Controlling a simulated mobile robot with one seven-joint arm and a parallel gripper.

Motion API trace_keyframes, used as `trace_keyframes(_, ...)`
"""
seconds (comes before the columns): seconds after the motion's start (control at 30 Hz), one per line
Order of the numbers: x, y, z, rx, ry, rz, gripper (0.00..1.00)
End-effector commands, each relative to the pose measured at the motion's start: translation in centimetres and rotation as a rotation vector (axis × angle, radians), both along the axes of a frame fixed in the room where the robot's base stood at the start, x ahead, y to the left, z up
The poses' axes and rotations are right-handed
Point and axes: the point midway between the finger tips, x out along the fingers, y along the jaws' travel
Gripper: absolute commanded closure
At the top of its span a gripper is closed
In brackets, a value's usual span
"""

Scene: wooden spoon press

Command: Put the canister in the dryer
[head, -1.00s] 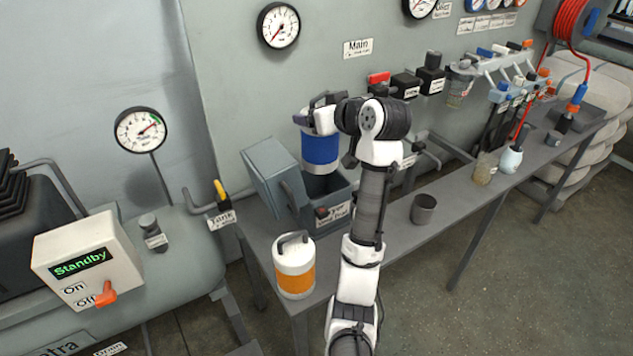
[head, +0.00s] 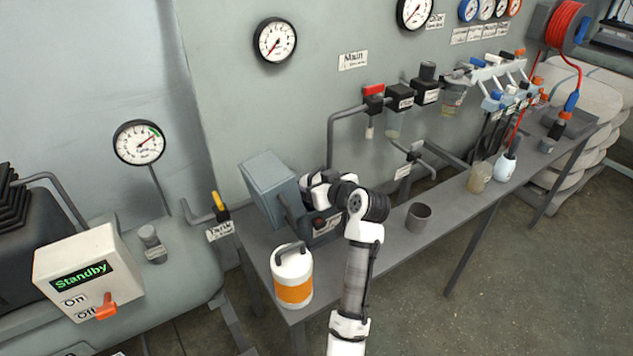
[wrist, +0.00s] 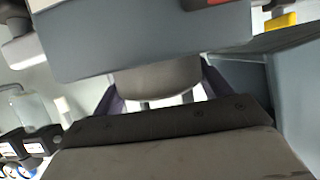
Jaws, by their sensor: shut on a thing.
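The dryer (head: 326,229) is a grey box on the bench with its lid (head: 268,184) swung open to the left. My gripper (head: 316,190) is down at the dryer's mouth. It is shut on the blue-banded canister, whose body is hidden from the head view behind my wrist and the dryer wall. In the wrist view a dark grey rounded part (wrist: 158,78), likely the canister's handle, sits between my fingers. Whether the canister rests on the dryer's floor cannot be seen. A second canister (head: 293,277), white with an orange band and dark handle, stands upright in front of the dryer.
A grey cup (head: 418,217) stands on the bench (head: 395,253) to the right of my arm. Farther right are a jar (head: 479,177) and a white bottle (head: 504,167). Valves and pipes (head: 340,125) line the wall behind. A Standby control box (head: 88,272) is at left.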

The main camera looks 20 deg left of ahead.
Motion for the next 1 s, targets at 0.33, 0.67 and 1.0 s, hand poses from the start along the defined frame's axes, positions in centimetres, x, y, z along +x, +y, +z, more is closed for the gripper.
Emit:
trace_keyframes(0.33,0.0,0.0,-0.2,0.003,-0.006,0.0,0.85)
trace_keyframes(0.67,0.0,0.0,-0.4,0.0,-0.003,0.001,0.01)
trace_keyframes(1.0,-1.1,-1.5,0.6,0.002,-0.004,0.0,0.01)
